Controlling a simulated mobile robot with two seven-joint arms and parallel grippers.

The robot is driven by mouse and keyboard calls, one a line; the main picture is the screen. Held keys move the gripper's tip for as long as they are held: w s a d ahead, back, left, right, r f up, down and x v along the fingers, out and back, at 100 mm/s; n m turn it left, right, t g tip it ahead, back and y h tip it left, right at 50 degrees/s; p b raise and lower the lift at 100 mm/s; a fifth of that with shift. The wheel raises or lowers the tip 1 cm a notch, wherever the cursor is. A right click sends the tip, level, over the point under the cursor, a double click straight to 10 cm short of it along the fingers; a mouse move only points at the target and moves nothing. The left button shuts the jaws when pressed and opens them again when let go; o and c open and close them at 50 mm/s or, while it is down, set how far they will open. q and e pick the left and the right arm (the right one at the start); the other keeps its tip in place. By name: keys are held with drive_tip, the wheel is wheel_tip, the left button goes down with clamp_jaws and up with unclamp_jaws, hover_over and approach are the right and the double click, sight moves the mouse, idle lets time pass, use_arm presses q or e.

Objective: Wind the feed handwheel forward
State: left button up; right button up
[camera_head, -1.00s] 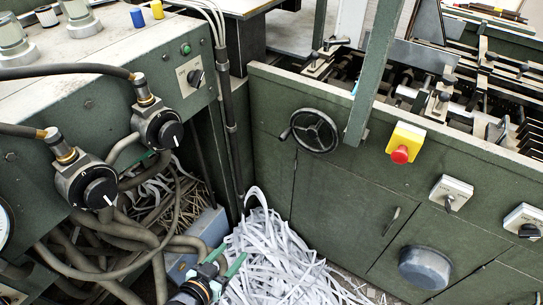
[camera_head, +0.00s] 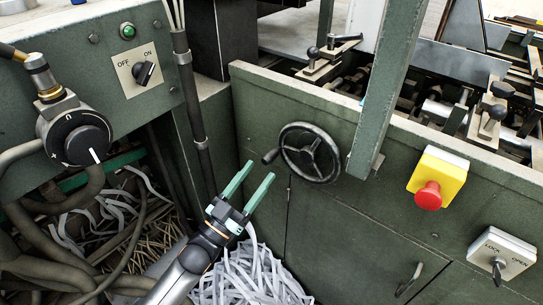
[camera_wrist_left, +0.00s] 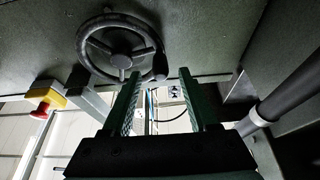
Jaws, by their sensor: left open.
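The feed handwheel (camera_head: 311,153) is a black spoked wheel on the green machine panel. Its crank knob (camera_head: 270,157) sticks out at the wheel's left side in the head view. My left gripper (camera_head: 255,180) is open and empty, its two green fingers pointing up toward the knob from below left, apart from it. In the left wrist view the handwheel (camera_wrist_left: 119,46) is at the top, and the knob (camera_wrist_left: 160,66) lies just beyond the gap between the fingers (camera_wrist_left: 160,88). My right gripper is not in view.
A yellow box with a red button (camera_head: 428,194) and a LOCK/OPEN switch (camera_head: 497,264) are right of the wheel. A green post (camera_head: 382,85) stands close by its right side. White paper strips (camera_head: 255,275) lie below. An OFF/ON switch (camera_head: 144,73) and a dial (camera_head: 75,137) are left.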

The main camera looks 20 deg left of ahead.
sight(272, 156)
use_arm(q)
drive_tip(key=x, duration=0.6)
drive_tip(key=shift+w, duration=0.2)
clamp_jaws()
idle(1.2)
